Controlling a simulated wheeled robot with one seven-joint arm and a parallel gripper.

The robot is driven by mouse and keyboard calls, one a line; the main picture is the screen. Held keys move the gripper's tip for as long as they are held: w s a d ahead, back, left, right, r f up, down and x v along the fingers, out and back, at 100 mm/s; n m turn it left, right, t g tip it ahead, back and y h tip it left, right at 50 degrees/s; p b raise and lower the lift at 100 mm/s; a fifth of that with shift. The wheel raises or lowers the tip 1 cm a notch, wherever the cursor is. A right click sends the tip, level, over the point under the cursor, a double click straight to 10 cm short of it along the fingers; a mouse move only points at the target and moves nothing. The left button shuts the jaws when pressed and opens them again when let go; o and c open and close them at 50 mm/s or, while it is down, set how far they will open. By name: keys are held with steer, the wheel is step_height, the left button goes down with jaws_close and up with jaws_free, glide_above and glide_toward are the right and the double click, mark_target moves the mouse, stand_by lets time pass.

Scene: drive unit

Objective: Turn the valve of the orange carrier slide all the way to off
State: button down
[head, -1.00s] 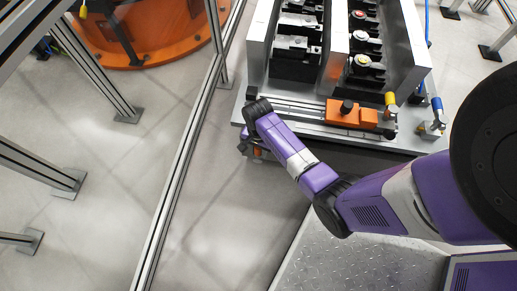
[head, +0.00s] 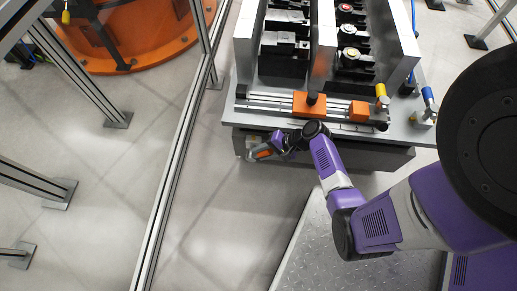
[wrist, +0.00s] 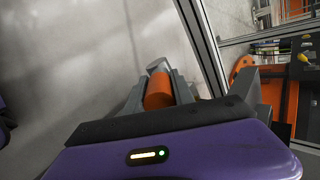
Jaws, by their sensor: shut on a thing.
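My gripper (head: 262,152) is low in front of the left front part of the machine plate in the head view, pointing left. In the wrist view my grey jaws (wrist: 160,92) are closed around an orange handle (wrist: 158,90) with a grey end. The handle also shows as a small orange piece in the head view (head: 264,154). Whether it joins a valve body is hard to tell, as my wrist hides part of it. The orange carrier slide (head: 309,104) sits on a rail above my gripper, with a smaller orange block (head: 360,110) to its right.
The machine plate (head: 405,134) carries grey uprights with dark clamps behind the slide. A yellow-topped fitting (head: 381,92) and a blue-topped fitting (head: 428,96) stand at its right. An aluminium frame post (head: 178,150) runs along the left. The floor between post and machine is clear.

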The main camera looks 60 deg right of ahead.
steer(key=f+t+y+b, duration=0.1)
steer(key=t+b, duration=0.1)
steer(key=b, duration=0.3)
steer(key=s+f+t+y+b, duration=0.1)
steer(key=t+b, duration=0.2)
steer(key=b, duration=0.2)
steer(key=f+t+y+b, duration=0.1)
steer(key=f+t+b, duration=0.1)
steer(key=t+b, duration=0.1)
steer(key=shift+s+d+f+b, duration=0.1)
steer(key=shift+s+d+b, duration=0.15)
steer(key=shift+b, duration=0.65)
steer(key=shift+t, duration=0.4)
steer(key=c, duration=1.1)
jaws_free()
steer(key=shift+w, duration=0.1)
